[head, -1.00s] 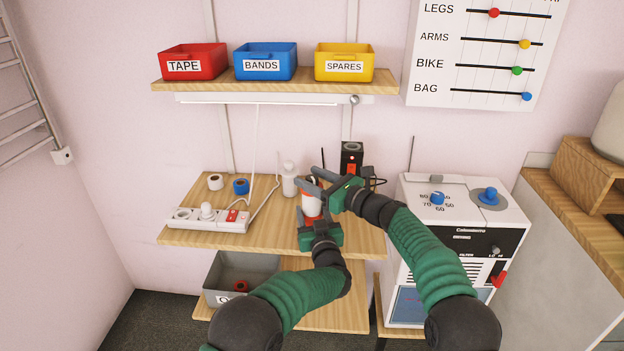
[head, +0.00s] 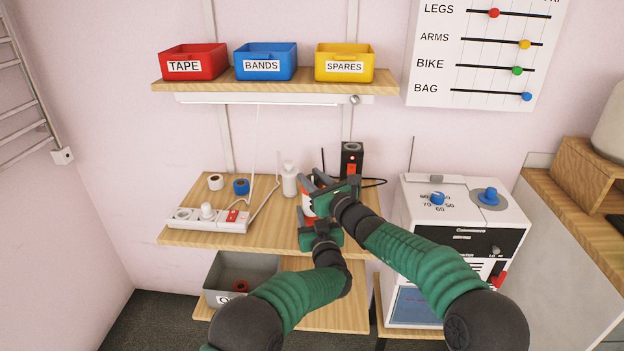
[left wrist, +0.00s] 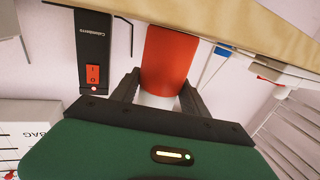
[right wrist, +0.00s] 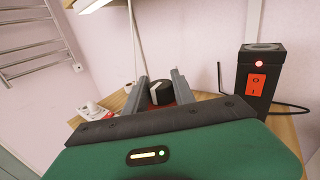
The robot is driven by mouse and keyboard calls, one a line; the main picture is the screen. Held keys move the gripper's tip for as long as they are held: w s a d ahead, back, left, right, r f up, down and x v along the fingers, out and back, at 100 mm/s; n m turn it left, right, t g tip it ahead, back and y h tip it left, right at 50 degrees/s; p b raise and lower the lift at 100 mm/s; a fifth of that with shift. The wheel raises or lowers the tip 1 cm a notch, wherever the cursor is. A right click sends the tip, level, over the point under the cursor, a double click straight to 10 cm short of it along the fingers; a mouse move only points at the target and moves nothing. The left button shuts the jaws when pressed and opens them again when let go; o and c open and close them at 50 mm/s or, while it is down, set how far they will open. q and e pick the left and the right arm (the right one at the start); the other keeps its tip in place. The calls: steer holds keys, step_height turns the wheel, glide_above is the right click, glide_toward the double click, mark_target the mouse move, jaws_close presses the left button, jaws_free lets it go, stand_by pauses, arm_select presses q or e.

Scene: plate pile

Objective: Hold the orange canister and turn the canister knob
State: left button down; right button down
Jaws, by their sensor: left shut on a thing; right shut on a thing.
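The orange-red canister (head: 307,205) stands on the wooden shelf, mostly hidden behind my grippers in the head view. In the left wrist view its orange body (left wrist: 170,58) has a white band and sits between the fingers of my left gripper (head: 312,222), which is shut on it from the front. The black canister knob (right wrist: 161,92), with a pale mark, shows in the right wrist view between the fingers of my right gripper (head: 318,184). That gripper is shut on the knob from above and to the right.
A black device with a red switch (head: 351,160) stands close behind right. A white bottle (head: 290,180), blue tape (head: 241,186), white tape (head: 215,182) and a power strip (head: 207,219) stand left. A white appliance (head: 460,215) is to the right. An upper shelf (head: 275,88) overhangs.

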steer(key=shift+m+t+h, duration=0.4)
steer(key=shift+h, duration=0.3)
steer(key=c, duration=1.1)
jaws_free()
steer(key=shift+o, duration=0.2)
steer(key=v, duration=1.2)
